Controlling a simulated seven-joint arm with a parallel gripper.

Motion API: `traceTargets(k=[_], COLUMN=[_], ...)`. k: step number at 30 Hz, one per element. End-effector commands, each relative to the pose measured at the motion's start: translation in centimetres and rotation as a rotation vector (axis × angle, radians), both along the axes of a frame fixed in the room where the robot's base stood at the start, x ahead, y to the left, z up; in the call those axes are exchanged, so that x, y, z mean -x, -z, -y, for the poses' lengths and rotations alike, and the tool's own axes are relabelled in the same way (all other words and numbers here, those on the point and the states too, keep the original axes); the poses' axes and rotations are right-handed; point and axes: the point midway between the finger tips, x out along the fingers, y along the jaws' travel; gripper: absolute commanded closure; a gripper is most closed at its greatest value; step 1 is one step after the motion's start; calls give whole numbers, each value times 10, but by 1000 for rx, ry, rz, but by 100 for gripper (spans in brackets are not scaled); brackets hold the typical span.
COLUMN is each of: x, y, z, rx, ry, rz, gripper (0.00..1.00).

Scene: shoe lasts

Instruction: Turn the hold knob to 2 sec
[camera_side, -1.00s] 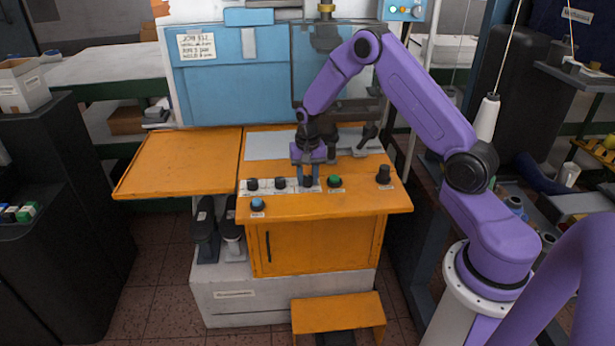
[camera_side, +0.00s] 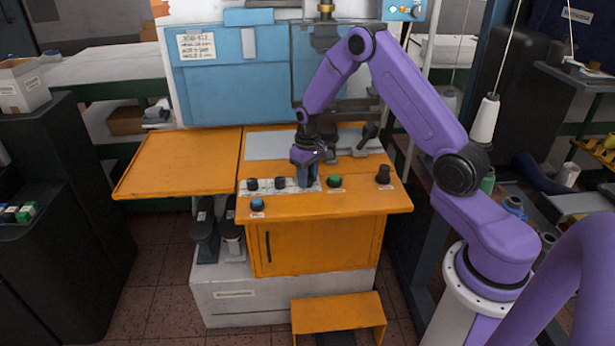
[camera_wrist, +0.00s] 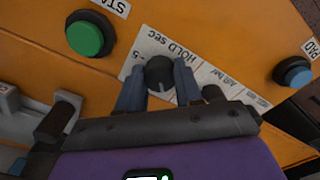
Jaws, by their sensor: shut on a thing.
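The hold knob (camera_wrist: 160,73) is a round dark knob beside the printed words "HOLD sec" on a white label strip (camera_wrist: 205,62) in the wrist view. A "5" shows at the strip's left end. My gripper (camera_wrist: 161,78) has one finger on each side of the knob and is shut on it. The knob's pointer and setting are too unclear to read. In the side view my gripper (camera_side: 306,182) reaches down to the orange console, and its fingers hide most of the knob.
A green button (camera_side: 334,181) sits just right of my gripper, with a black knob (camera_side: 383,174) farther right. Two dark knobs (camera_side: 252,184) (camera_side: 280,183) stand to the left. A blue button (camera_side: 257,204) is at the front left. The orange side table (camera_side: 180,165) is clear.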

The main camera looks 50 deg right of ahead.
Motion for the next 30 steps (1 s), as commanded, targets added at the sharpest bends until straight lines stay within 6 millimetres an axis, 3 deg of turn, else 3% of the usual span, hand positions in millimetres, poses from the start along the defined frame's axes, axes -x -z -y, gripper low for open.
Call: traceTargets(k=[20,21,23,30], x=[-1,-1,-1,0], y=[-1,-1,-1,0], z=[0,0,0,0], rx=[0,0,0,0], ry=[-72,-72,-72,-71], rz=[2,2,2,1], gripper=[96,59,40,40])
